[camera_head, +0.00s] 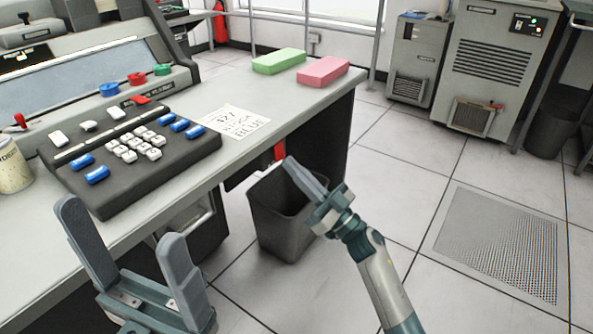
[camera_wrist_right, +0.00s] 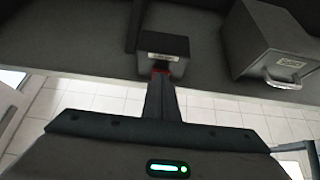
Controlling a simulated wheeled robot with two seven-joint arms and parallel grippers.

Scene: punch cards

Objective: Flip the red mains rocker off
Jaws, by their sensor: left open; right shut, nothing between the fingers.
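The red mains rocker (camera_wrist_right: 160,71) shows as a small red strip on a dark labelled box (camera_wrist_right: 163,50) in the right wrist view. The closed fingers of my right gripper (camera_wrist_right: 161,95) point at it and partly cover it; whether they touch is unclear. In the head view a red piece (camera_head: 279,152) shows under the desk's front edge, close to the tip of my right gripper (camera_head: 289,163). My right gripper is shut and empty. My left gripper (camera_head: 122,222) is open and empty in front of the desk.
The desk (camera_head: 215,172) carries a black keypad (camera_head: 185,150), a paper note (camera_head: 232,124), a green block (camera_head: 279,61) and a pink block (camera_head: 323,71). A dark bin (camera_head: 278,222) stands below my right gripper. A grey drawer unit (camera_wrist_right: 274,42) hangs right of the box.

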